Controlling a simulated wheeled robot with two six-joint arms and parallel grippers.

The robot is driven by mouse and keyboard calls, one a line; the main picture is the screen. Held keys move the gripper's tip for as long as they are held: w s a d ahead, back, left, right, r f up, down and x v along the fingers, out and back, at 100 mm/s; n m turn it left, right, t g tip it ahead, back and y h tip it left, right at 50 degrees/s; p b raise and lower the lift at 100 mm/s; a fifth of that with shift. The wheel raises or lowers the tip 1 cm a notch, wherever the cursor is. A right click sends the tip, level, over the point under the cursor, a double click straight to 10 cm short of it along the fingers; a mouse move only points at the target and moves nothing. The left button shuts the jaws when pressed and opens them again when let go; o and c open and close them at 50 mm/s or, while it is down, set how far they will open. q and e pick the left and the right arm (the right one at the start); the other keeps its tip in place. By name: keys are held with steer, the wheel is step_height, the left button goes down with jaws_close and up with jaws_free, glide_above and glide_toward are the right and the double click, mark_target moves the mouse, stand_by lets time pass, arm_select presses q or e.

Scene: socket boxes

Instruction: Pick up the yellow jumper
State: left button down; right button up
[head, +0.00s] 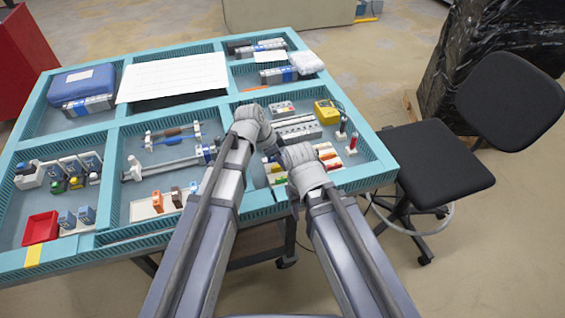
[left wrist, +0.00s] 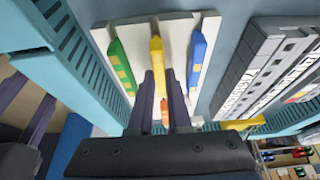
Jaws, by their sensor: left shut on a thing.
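The yellow jumper (left wrist: 156,52) stands out from a white holder plate (left wrist: 183,62) in the left wrist view, between a green jumper (left wrist: 122,66) and a blue jumper (left wrist: 197,58). My left gripper (left wrist: 160,76) is shut on the near part of the yellow jumper, its two dark fingers on either side. An orange piece (left wrist: 165,114) shows between the fingers. In the head view the left fingers are mostly hidden behind my wrist. My right gripper (left wrist: 26,104) shows at the left edge of the left wrist view, its fingers apart and empty.
The teal compartment wall (left wrist: 72,40) runs close beside the holder. Grey modules (left wrist: 262,65) lie on the other side. In the head view, a yellow device (head: 326,111) and further coloured jumpers (head: 328,155) share this compartment. A black chair (head: 436,165) stands right of the table.

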arm_select(q)
step_height(320, 180, up, 10)
steer(key=p, duration=0.9)
steer(key=shift+f, duration=0.2)
arm_select(e)
step_height(320, 180, up, 10)
steer(key=shift+f, duration=0.2)
arm_select(q)
steer(key=shift+w, duration=0.1)
arm_select(e)
steer(key=shift+w, duration=0.1)
